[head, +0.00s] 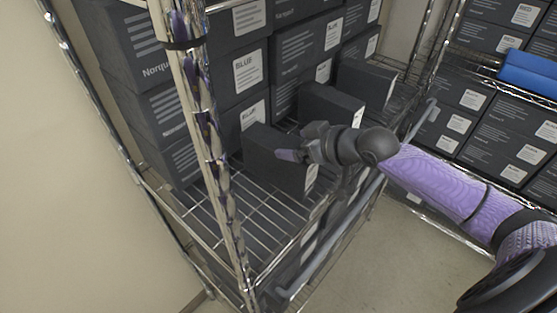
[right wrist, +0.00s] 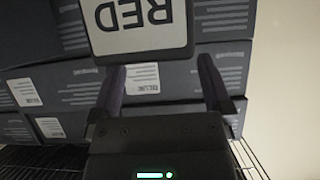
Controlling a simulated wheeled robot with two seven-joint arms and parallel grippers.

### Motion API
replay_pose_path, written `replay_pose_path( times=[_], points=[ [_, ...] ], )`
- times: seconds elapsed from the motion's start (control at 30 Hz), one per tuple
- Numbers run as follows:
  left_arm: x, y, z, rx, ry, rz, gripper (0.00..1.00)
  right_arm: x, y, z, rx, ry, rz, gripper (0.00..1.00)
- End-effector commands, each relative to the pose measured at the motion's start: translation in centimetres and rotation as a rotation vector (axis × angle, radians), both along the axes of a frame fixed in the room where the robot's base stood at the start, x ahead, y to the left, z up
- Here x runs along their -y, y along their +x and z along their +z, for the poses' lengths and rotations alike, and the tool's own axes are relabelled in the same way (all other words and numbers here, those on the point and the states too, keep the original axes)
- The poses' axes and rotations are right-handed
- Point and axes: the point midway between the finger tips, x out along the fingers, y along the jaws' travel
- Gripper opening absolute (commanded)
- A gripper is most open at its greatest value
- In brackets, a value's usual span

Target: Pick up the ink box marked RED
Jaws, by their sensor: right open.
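A dark ink box with a large white label reading RED (right wrist: 138,22) shows upside down at the top of the right wrist view, just beyond my fingertips. In the head view, a dark box (head: 265,160) stands on the wire shelf close to my right gripper (head: 297,151); it appears to be the same box, its label seen edge-on. My right gripper is open, and its two fingers also show spread apart in the right wrist view (right wrist: 160,78). Nothing is held between them. I cannot tell whether a finger touches the box. My left gripper is not in view.
Stacked dark boxes labelled BLUE (head: 246,72) stand behind on the same shelf. Two more single boxes (head: 328,103) (head: 366,84) stand farther along it. A chrome post (head: 205,130) rises at the shelf's near left. Another rack (head: 500,120) with boxes and a blue item (head: 530,73) is at right.

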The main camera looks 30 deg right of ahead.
Motion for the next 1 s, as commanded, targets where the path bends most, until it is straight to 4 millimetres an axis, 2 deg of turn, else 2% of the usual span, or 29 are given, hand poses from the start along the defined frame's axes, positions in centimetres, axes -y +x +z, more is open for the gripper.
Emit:
replay_pose_path(
  times=[0.1,0.17,0.4,0.47,0.87,0.9,1.0],
  points=[
    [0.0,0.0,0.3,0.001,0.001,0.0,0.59,-0.9,2.0,-1.1,0.004,0.005,-0.003,1.0],
    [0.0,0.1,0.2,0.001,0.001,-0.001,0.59,-1.1,2.6,-1.6,0.003,0.004,-0.002,1.0],
    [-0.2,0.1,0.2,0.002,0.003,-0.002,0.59,-1.3,2.9,-1.9,0.001,-0.001,0.0,1.0],
    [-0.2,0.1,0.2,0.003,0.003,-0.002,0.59,-1.3,2.9,-1.9,0.001,-0.001,0.0,0.89],
    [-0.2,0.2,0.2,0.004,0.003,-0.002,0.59,-1.3,2.9,-1.9,0.001,0.0,-0.001,0.05],
    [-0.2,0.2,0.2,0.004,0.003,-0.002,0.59,-1.3,2.9,-1.9,0.001,0.0,-0.001,0.0],
    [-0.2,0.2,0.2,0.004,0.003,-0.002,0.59,-1.3,2.9,-1.9,0.0,0.0,-0.001,0.0]
  ],
)
